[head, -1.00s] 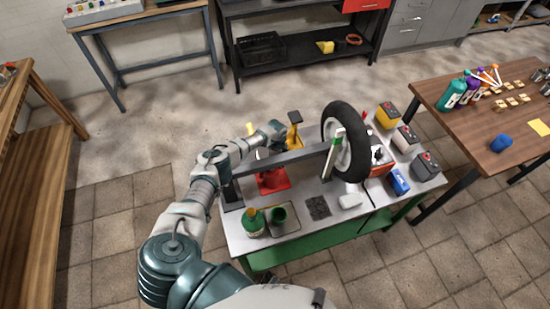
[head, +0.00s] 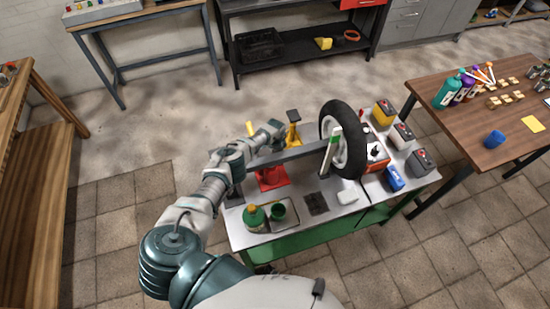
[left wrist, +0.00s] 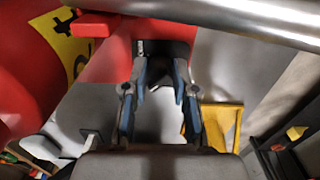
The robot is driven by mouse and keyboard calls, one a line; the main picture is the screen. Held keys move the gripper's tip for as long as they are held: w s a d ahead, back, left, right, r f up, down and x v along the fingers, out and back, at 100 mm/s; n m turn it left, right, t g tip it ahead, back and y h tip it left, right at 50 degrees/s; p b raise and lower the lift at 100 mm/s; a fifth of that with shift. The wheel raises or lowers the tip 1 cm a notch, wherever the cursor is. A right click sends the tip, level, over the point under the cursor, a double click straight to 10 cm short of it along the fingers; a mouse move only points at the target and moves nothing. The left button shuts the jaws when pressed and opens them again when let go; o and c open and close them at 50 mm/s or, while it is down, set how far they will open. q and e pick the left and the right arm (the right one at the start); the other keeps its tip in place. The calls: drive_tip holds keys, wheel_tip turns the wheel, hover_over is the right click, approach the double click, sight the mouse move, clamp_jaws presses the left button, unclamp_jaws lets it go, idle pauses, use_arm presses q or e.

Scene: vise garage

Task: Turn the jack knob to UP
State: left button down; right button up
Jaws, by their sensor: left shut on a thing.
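A red body with a yellow label carrying dark lettering (left wrist: 75,40) fills the left of the left wrist view. A small red lever-like piece (left wrist: 95,32) sticks out beside it. My left gripper (left wrist: 160,75) has its two fingers around a dark piece, seemingly the jack knob (left wrist: 160,48), and is shut on it. The knob's setting cannot be read. In the head view my left arm reaches over the bench's left end, and its fingers are hidden there. A red stand (head: 271,178) sits below the metal beam (head: 300,152). My right gripper is not in view.
A wheel with a black tyre (head: 344,138) stands at the beam's right end. A yellow stand (head: 292,130) is behind the beam. A wooden table (head: 475,125) is at right.

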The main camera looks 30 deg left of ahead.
use_arm(q)
drive_tip(key=shift+w+r, duration=0.15)
drive_tip(key=shift+w, duration=0.05)
drive_tip(key=c, duration=0.9)
unclamp_jaws()
drive_tip(key=shift+a, duration=0.1)
wheel_tip(320, 180, up, 12)
drive_tip(key=shift+f, duration=0.2)
